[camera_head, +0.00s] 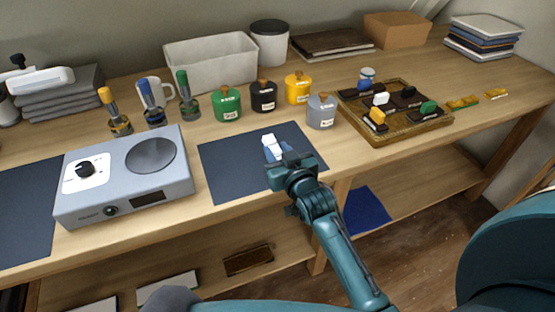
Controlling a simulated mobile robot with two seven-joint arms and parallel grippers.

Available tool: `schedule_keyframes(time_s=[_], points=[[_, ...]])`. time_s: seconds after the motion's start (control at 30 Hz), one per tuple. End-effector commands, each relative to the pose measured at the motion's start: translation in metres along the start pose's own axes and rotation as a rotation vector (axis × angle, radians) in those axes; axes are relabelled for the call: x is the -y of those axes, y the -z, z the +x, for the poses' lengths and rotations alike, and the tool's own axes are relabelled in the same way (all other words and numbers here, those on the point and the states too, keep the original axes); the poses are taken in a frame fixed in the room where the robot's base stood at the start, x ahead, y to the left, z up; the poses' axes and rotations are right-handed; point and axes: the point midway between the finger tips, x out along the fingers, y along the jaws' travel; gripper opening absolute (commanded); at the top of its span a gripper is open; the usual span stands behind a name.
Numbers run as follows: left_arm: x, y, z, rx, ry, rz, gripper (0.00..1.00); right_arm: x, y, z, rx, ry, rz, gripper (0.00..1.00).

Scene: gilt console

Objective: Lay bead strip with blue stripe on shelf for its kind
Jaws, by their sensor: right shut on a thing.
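My right gripper (276,157) is above the dark blue mat (228,171) on the table, pointing away from me. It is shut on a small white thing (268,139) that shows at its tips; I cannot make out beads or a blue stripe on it. Two short gold strips with coloured marks, one (463,102) nearer and one (496,94) farther right, lie on the table right of the wooden tray. The lower shelf (412,188) is partly hidden by my arm; a blue mat (365,211) lies on it. My left gripper is not in view.
A wooden tray (402,137) of small coloured pieces stands right of the gripper. Several lidded jars, including a grey one (321,111), stand behind the mat. A grey hotplate device (125,182) stands left. A brown tray (248,260) and pale panels (168,287) lie low down.

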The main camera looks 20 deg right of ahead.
Motion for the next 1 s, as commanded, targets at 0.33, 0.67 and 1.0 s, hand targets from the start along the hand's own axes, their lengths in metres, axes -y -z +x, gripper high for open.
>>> schedule_keyframes(time_s=[0.33,0.67,1.0], points=[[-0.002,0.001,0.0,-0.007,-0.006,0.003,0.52,0.0,-0.024,0.003,0.0,0.0,0.001,0.03],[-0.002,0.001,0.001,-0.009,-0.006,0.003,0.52,0.0,-0.027,0.004,0.001,0.0,0.001,0.38],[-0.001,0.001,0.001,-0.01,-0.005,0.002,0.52,0.0,-0.027,0.004,0.001,0.0,0.001,0.52]])
